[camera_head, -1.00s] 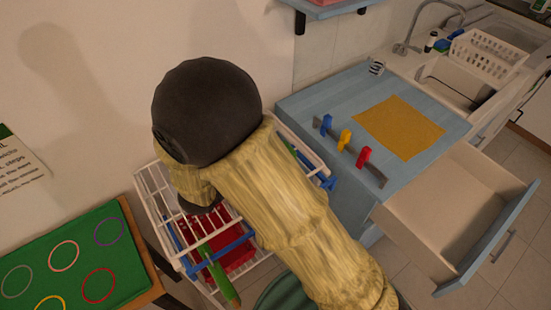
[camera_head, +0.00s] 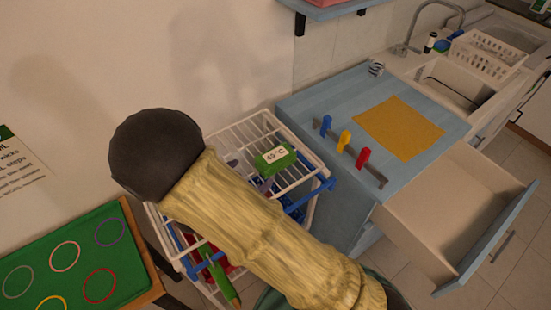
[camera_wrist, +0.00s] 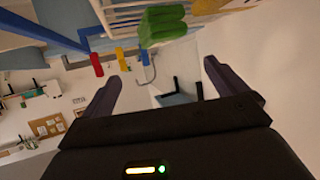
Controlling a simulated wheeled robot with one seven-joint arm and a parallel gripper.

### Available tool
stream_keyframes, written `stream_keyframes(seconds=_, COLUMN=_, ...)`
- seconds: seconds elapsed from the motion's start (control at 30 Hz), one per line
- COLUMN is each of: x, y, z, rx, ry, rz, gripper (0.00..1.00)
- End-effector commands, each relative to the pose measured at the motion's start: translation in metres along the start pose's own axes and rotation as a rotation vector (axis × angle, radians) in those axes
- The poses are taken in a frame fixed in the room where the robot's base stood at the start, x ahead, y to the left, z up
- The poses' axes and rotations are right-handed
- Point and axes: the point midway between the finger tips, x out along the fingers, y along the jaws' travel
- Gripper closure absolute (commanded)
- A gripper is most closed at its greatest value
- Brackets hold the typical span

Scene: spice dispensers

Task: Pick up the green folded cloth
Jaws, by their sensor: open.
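The green folded cloth (camera_head: 275,160) lies on the top wires of a white wire rack and bears a white tag reading like a temperature. In the wrist view it shows as a thick layered green bundle (camera_wrist: 163,24) at the top, beyond the fingertips. My gripper (camera_wrist: 161,70) is open, with nothing between its two dark fingers, and is apart from the cloth. In the head view my yellowish arm crosses in front of the rack and the gripper itself cannot be made out.
The white wire rack (camera_head: 240,141) holds red, blue and green items lower down. A blue-topped counter (camera_head: 318,98) with red, yellow and blue clips, an orange cloth (camera_head: 398,128) and an open drawer (camera_head: 450,210) stands right. A green board with coloured rings (camera_head: 70,262) lies left.

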Motion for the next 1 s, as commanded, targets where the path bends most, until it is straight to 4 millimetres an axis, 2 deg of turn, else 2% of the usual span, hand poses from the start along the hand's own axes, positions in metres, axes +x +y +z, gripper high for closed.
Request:
stream_keyframes(seconds=0.2, x=0.040, y=0.001, z=-0.001, rx=-0.002, ry=0.001, rz=0.003, gripper=0.03)
stream_keyframes(seconds=0.4, x=0.068, y=0.000, z=-0.001, rx=0.000, ry=0.000, rz=0.001, gripper=0.03)
stream_keyframes(seconds=0.8, x=0.073, y=-0.001, z=0.000, rx=0.000, ry=0.000, rz=-0.001, gripper=0.03)
stream_keyframes(seconds=1.0, x=0.094, y=-0.002, z=-0.002, rx=-0.001, ry=0.001, rz=0.002, gripper=0.03)
